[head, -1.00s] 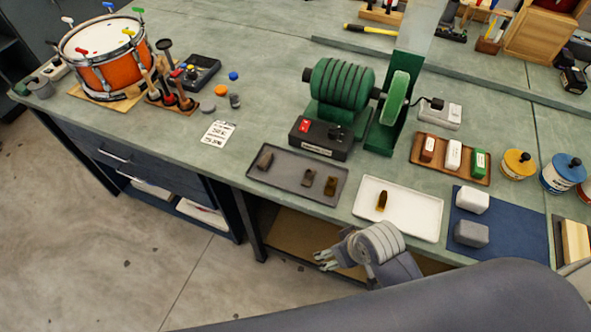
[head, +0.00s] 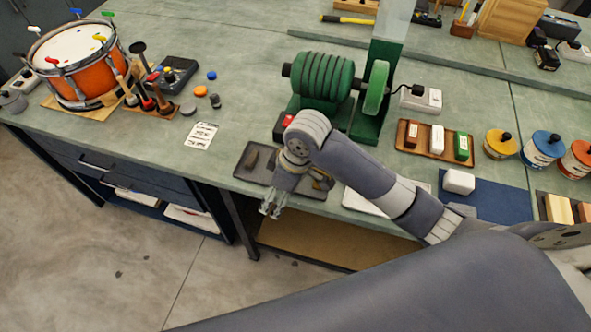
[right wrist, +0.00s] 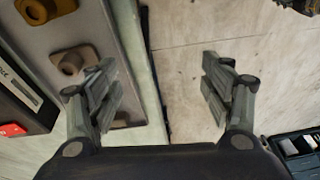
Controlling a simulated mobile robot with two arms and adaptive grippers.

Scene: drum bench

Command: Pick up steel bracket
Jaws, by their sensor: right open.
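A dark tray (head: 244,174) lies at the bench's front edge with several small metal pieces. The dark grey-brown piece at its left (head: 253,160) looks most like the steel bracket, though the metal is hard to tell. Browner pieces lie to its right, partly behind my arm. My right gripper (head: 270,208) is open and empty at the tray's front edge. In the right wrist view its fingers (right wrist: 158,62) stand apart over the bench edge, and the left finger overlaps the tray. Two brown pieces show there, a middle one (right wrist: 75,60) and an upper one (right wrist: 45,8); a third is mostly hidden by that finger.
A green-wheeled machine (head: 322,83) stands behind the tray. A white tray (head: 362,200) to the right is largely covered by my arm. A paper card (head: 201,136) lies left of the dark tray. Open floor (head: 130,250) lies before the bench.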

